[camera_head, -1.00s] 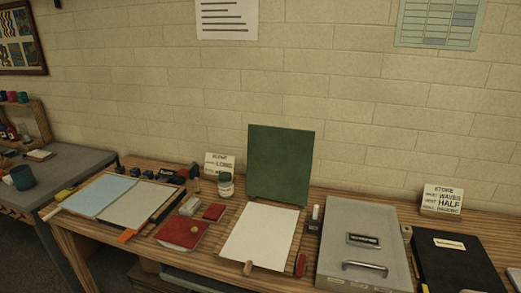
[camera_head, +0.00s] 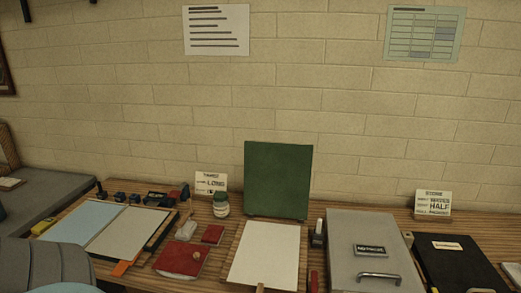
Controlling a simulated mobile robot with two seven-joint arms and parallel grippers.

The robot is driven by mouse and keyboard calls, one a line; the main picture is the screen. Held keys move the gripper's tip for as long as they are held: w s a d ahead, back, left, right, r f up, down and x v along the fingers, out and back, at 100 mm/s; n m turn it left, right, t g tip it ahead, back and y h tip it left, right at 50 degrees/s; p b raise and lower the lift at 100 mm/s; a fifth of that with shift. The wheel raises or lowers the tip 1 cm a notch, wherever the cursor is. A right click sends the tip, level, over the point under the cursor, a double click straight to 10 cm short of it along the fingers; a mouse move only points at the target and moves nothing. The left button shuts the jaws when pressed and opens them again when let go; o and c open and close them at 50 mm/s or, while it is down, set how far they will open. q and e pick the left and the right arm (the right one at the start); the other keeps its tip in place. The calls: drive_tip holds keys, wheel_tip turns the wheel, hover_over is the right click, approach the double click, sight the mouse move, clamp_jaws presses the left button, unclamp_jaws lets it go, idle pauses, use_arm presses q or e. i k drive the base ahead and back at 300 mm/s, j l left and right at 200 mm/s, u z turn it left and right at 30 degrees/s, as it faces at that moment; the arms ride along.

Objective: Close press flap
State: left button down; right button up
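The press flap (camera_head: 278,180) is a green panel. It stands upright, open, at the back edge of the press's wooden base (camera_head: 233,258). A white sheet (camera_head: 266,252) lies flat on the base in front of the flap. A small wooden handle (camera_head: 260,288) shows at the front of the base, cut by the bottom edge of the picture. Neither of my grippers is in view. A rounded grey part, seemingly of my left arm, shows at the lower left.
A grey metal box (camera_head: 345,230) with a handle stands right of the press, and a black case (camera_head: 465,270) beyond it. Small cards (camera_head: 433,204) stand along the wall.

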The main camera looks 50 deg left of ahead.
sight(278, 176)
drive_tip(key=k+j+z, duration=0.15)
drive_tip(key=j, duration=0.35)
drive_tip(key=k+j+z, duration=0.15)
drive_tip(key=k+j, duration=0.55)
drive_tip(key=j, duration=0.2)
drive_tip(key=k+j, duration=0.35)
drive_tip(key=i+j+z, duration=0.05)
drive_tip(key=j, duration=0.1)
